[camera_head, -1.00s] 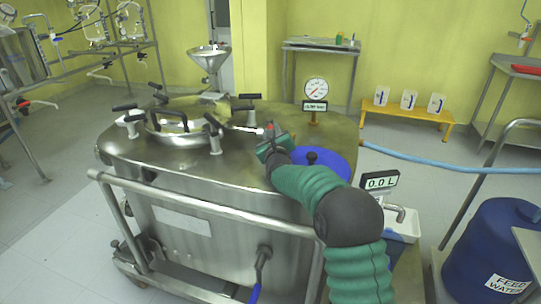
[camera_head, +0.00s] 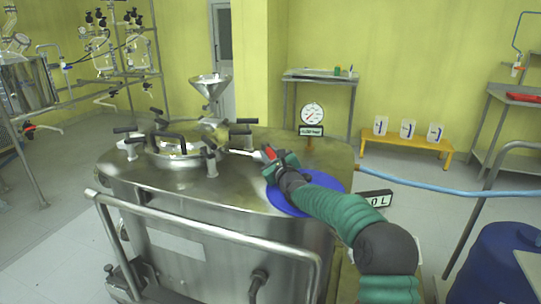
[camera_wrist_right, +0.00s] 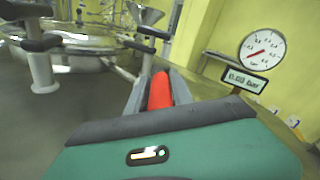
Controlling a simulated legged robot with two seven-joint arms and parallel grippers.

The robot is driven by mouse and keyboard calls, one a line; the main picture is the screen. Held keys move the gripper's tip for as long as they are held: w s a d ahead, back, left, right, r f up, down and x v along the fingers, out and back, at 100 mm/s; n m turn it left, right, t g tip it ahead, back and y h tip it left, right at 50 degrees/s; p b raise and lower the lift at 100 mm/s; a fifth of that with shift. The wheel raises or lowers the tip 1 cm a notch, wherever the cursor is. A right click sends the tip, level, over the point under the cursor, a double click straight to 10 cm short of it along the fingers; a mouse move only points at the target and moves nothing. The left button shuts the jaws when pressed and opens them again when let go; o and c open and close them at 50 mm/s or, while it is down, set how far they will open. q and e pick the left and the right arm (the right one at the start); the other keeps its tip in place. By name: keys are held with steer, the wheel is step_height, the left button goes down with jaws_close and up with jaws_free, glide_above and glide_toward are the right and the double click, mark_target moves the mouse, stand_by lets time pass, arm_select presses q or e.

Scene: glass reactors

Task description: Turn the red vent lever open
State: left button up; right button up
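The red vent lever (camera_head: 269,153) is at the end of a thin metal pipe on top of the steel reactor (camera_head: 160,200). My right gripper (camera_head: 271,156) reaches it from the front right. In the right wrist view the red lever (camera_wrist_right: 160,92) lies between the two grey fingers of the gripper (camera_wrist_right: 161,88), which sit close on both sides of it. The gripper looks shut on it; the fingertips' contact is partly hidden by the green gripper body. My left gripper is not in view.
A round hatch (camera_head: 175,150) with black-handled clamps is left of the lever. A pressure gauge (camera_head: 312,115) stands behind right. A blue disc (camera_head: 285,202) lies under my right arm. A steel rail (camera_head: 205,228) runs along the reactor's front. A blue hose (camera_head: 450,190) is at right.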

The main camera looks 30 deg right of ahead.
steer(key=shift+o, duration=1.4)
steer(key=shift+r, duration=0.1)
steer(key=shift+s, duration=0.35)
steer(key=p+v, duration=0.4)
steer(key=v, duration=1.1)
steer(key=shift+s+a, duration=0.3)
steer(key=shift+s, duration=0.2)
